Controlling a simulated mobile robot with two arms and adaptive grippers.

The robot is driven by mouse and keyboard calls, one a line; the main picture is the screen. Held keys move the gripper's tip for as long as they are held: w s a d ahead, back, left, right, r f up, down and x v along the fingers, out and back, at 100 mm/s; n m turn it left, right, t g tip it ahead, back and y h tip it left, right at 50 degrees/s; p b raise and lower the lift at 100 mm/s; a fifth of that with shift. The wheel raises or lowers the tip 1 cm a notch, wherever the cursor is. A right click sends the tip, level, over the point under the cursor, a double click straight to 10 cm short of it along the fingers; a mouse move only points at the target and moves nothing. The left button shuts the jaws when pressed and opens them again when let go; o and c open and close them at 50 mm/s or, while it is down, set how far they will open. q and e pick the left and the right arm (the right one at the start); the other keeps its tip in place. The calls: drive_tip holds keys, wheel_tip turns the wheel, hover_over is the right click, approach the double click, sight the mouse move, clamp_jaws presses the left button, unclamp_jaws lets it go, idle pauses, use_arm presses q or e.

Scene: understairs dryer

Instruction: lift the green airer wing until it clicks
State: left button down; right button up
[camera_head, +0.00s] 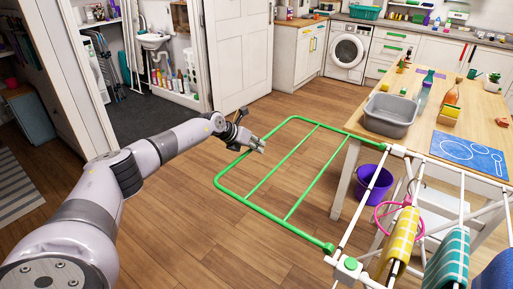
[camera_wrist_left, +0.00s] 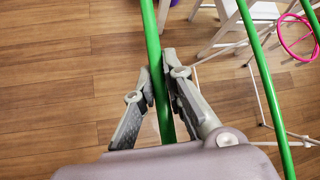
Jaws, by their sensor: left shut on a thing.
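The green airer wing (camera_head: 270,214) is a tube frame with cross bars. It extends left from the white airer and joins it at a green hinge fitting (camera_head: 328,247). My left gripper (camera_head: 252,143) is at the wing's outer bar, on the side away from the airer. In the left wrist view, a green bar (camera_wrist_left: 152,40) of the wing runs between the two fingers of my left gripper (camera_wrist_left: 157,70), which is shut on it. I cannot tell the wing's exact angle, or whether its catch is engaged. My right gripper is not in view.
Yellow and teal towels (camera_head: 400,240) hang on the airer at the right. A wooden table (camera_head: 425,135) with a grey basin (camera_head: 390,114) stands behind it. A purple bucket (camera_head: 374,183) is under the table. The wooden floor around the wing is clear.

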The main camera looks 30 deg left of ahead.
use_arm(q)
drive_tip(key=shift+r+p, duration=0.6)
drive_tip(key=shift+r, duration=0.5)
drive_tip(key=c, duration=1.7)
unclamp_jaws()
drive_tip(key=shift+o, duration=0.2)
drive_tip(key=v, duration=1.2)
drive_tip(key=shift+d, duration=0.1)
